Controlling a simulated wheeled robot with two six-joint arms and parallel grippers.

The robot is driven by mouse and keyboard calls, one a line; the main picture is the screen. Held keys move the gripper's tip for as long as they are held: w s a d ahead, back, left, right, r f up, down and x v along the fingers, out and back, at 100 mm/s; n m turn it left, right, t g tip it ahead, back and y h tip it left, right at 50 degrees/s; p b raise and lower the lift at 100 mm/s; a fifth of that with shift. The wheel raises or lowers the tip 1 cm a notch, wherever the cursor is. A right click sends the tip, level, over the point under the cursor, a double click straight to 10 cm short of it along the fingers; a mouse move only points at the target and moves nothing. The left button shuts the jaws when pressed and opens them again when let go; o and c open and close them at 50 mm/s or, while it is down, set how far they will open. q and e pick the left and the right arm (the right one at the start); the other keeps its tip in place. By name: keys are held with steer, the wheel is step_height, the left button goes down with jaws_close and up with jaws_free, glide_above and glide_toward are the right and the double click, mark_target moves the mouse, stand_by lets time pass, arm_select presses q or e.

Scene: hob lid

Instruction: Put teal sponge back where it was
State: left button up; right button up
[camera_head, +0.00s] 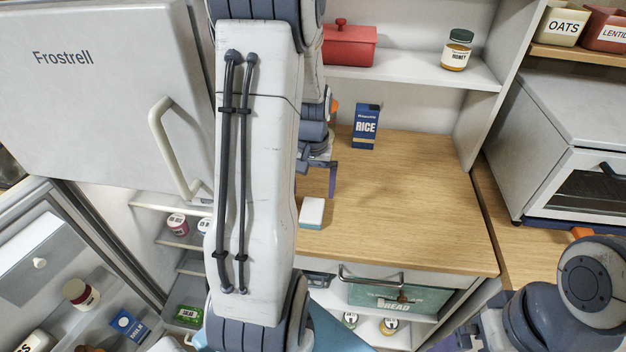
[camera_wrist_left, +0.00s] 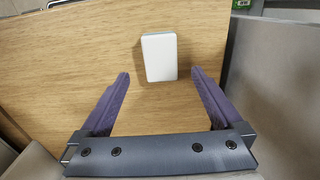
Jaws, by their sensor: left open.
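The sponge (camera_head: 312,213) lies flat on the wooden counter, white on top with a teal lower layer, just right of my left arm. It also shows in the left wrist view as a white block (camera_wrist_left: 159,57) with a teal edge. My left gripper (camera_wrist_left: 160,78) is open and empty, its purple fingers on either side of the space in front of the sponge. In the head view one purple finger (camera_head: 333,180) shows above the counter behind the sponge; the other is hidden by my arm. My right gripper is not visible; only right arm parts show at lower right.
The wooden counter (camera_head: 410,210) is clear to the right of the sponge. A blue rice box (camera_head: 366,127) stands at its back. A shelf above holds a red container (camera_head: 348,45) and a honey jar (camera_head: 457,50). The fridge (camera_head: 90,90) is at left, with an open lower door.

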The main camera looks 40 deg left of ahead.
arm_select(q)
steer(key=shift+r, duration=1.7)
steer(key=shift+f, duration=0.1)
